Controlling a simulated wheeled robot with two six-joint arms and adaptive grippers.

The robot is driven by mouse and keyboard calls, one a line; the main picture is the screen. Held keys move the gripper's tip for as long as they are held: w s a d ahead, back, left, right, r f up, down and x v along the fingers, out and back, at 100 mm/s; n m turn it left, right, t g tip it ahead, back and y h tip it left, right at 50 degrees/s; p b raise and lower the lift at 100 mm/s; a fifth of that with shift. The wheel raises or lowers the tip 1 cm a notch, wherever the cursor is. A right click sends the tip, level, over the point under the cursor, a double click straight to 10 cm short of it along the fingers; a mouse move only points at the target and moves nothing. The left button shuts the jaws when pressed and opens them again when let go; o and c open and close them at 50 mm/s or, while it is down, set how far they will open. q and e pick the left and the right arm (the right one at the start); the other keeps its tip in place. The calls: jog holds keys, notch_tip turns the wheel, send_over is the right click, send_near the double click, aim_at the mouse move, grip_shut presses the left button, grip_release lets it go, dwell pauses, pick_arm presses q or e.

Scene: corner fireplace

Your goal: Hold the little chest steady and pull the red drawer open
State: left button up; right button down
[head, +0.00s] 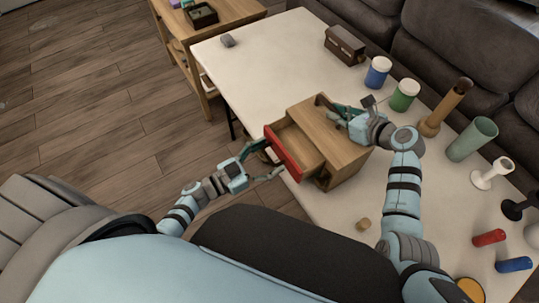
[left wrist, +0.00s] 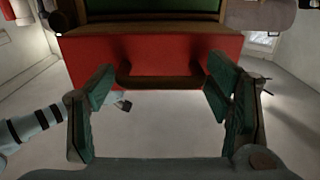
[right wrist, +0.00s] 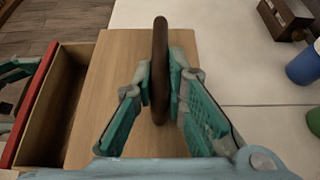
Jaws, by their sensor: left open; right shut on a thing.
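The little wooden chest (head: 345,158) stands near the edge of the white table. Its red drawer (head: 283,153) is pulled out toward the left, and the right wrist view shows its open inside (right wrist: 58,105). My left gripper (head: 265,161) is open in front of the red drawer front. In the left wrist view, the red front (left wrist: 85,60) has a dark handle (left wrist: 160,82), with the open fingers on either side of it, apart from it. My right gripper (right wrist: 161,75) is shut on the dark handle (right wrist: 160,40) on top of the chest.
A brown box (head: 345,45), a blue jar (head: 378,71), a green jar (head: 404,95), a wooden bottle (head: 445,107) and a green cup (head: 472,139) stand on the table (head: 265,65). The table's back left is mostly clear.

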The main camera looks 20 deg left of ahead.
pick_arm(q)
jog(key=v, duration=1.1)
jog(key=shift+s+a, duration=0.2)
jog(key=shift+s, duration=0.05)
pick_arm(e)
jog(key=c, duration=1.5)
grip_release()
jog(key=shift+c, duration=0.2)
jog(key=o, duration=0.6)
jog(key=shift+c, duration=0.2)
